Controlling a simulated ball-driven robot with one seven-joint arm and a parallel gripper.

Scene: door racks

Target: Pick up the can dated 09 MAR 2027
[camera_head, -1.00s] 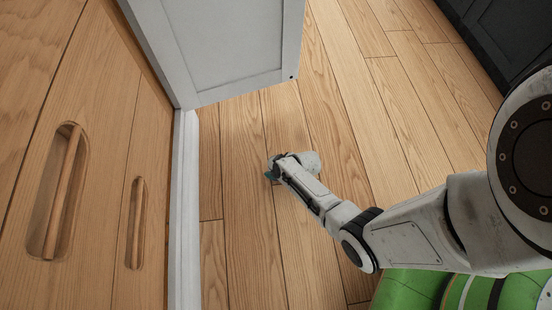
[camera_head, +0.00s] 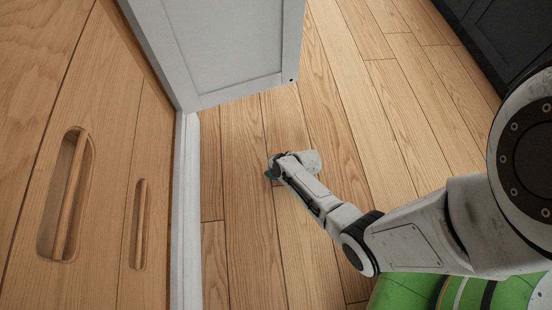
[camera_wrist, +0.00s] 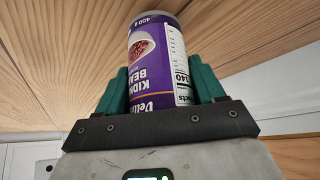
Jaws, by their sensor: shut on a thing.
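A purple and white can of kidney beans (camera_wrist: 152,62) is in the wrist view, with part of its label turned sideways or upside down. No date can be read on the side that shows. My gripper (camera_wrist: 160,88) is shut on the can, with one green finger on each side of it. In the head view my gripper (camera_head: 272,172) is at the far end of my arm, over the wooden floor, and the can is hidden there.
A white door (camera_head: 225,45) stands open at the top. A wooden front with recessed handles (camera_head: 68,200) is at the left. A dark cabinet (camera_head: 505,40) is at the top right. The wood floor (camera_head: 390,110) between them is clear.

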